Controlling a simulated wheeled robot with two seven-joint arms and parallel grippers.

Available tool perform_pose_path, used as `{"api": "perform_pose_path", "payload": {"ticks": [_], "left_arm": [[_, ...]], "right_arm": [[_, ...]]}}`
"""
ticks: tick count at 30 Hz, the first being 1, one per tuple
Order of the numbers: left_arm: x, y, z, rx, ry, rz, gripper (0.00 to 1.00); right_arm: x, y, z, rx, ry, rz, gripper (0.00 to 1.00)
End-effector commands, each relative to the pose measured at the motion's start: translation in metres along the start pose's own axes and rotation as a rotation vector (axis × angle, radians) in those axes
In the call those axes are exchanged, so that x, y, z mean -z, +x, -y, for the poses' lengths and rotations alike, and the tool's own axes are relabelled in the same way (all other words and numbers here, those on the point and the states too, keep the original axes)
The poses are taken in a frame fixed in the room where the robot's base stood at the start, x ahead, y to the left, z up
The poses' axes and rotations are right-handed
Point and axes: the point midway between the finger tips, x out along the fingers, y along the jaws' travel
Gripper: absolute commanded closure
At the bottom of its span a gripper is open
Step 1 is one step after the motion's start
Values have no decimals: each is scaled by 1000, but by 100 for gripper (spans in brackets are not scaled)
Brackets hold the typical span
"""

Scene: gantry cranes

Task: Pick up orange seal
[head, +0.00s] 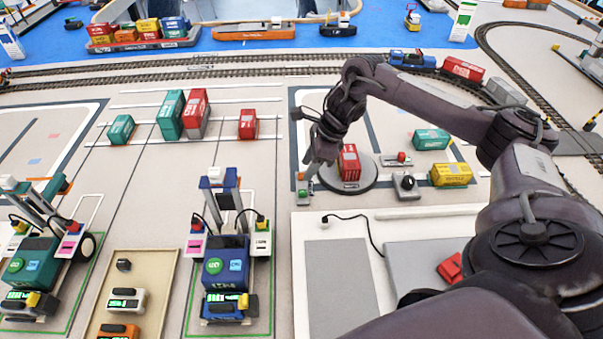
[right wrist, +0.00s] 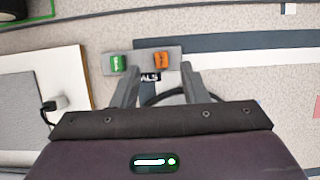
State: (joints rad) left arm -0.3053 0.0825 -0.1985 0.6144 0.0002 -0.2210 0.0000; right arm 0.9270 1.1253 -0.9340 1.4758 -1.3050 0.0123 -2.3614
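The orange seal (right wrist: 161,60) is a small block on the right part of a grey holder (right wrist: 140,55) marked with letters ending in "ALS". A green seal (right wrist: 118,63) is on the left part of the holder, and it also shows in the head view (head: 304,196). My right gripper (right wrist: 158,76) is open and empty, its fingers pointing at the holder. The orange seal shows between the two fingertips, just past them; I cannot tell the height gap. In the head view my right gripper (head: 313,172) hangs over the holder and mostly hides the orange seal. My left gripper is not in view.
A red container (head: 349,163) stands on a round grey turntable (head: 365,178) close to the right of the gripper. A black-knobbed control box (head: 406,186) is farther right. A white board (head: 312,222) with a cable lies nearer.

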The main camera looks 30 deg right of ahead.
Motion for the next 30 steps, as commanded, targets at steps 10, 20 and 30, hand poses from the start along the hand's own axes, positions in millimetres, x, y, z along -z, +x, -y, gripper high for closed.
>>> {"api": "perform_pose_path", "payload": {"ticks": [10, 20, 30], "left_arm": [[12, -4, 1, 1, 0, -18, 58], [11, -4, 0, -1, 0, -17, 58], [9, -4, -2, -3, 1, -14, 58]], "right_arm": [[0, 25, 0, 1, 0, 0, 60], [0, 25, 1, 1, 1, 0, 89], [0, 24, 1, 1, 1, 0, 100]]}}
